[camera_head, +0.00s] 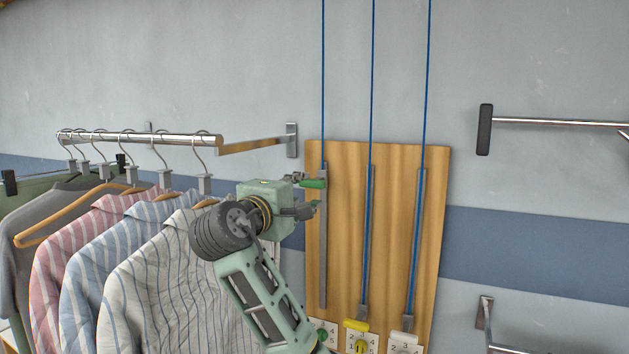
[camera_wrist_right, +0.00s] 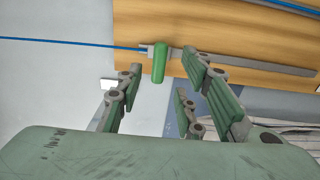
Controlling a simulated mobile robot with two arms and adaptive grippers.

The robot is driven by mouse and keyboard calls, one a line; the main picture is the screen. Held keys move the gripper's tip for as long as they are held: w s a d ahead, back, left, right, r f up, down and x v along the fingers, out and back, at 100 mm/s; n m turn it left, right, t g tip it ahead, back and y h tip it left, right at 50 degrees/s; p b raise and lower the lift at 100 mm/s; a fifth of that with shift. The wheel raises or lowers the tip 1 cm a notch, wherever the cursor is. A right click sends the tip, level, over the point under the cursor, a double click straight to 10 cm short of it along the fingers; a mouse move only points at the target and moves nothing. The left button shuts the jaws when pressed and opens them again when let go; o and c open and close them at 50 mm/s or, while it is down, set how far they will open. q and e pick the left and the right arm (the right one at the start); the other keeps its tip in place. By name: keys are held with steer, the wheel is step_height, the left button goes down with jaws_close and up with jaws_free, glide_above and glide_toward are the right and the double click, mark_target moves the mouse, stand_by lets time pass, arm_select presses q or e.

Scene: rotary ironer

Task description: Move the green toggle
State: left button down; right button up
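The green toggle (camera_head: 315,183) is near the top of the leftmost grey track on the wooden board, just below a blue cord. In the right wrist view the green toggle (camera_wrist_right: 158,65) is a short upright handle on a grey slider, between the lines of my fingers and beyond their tips. My right gripper (camera_head: 313,194) is open beside the toggle, with its fingers pointing at the board. In the wrist view its fingers (camera_wrist_right: 165,78) are spread and hold nothing. I cannot tell whether any finger touches the toggle. My left gripper does not show.
The wooden board (camera_head: 390,170) carries two more tracks with cords. A yellow toggle (camera_head: 356,325) and a white toggle (camera_head: 402,335) sit low on them, above numbered plates. Striped shirts (camera_head: 160,260) hang from a rail (camera_head: 140,138) at left. Metal brackets (camera_head: 550,121) stick out at right.

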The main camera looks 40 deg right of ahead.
mark_target(312, 184)
steer(key=p+x, duration=0.3)
steer(key=x, duration=0.3)
steer(key=shift+d+r, duration=0.15)
steer(key=shift+d, duration=0.1)
steer(key=shift+w+d+p, duration=0.25)
steer(key=shift+d+p, duration=0.05)
steer(key=shift+d, duration=0.2)
steer(key=shift+f, duration=0.2)
jaws_close()
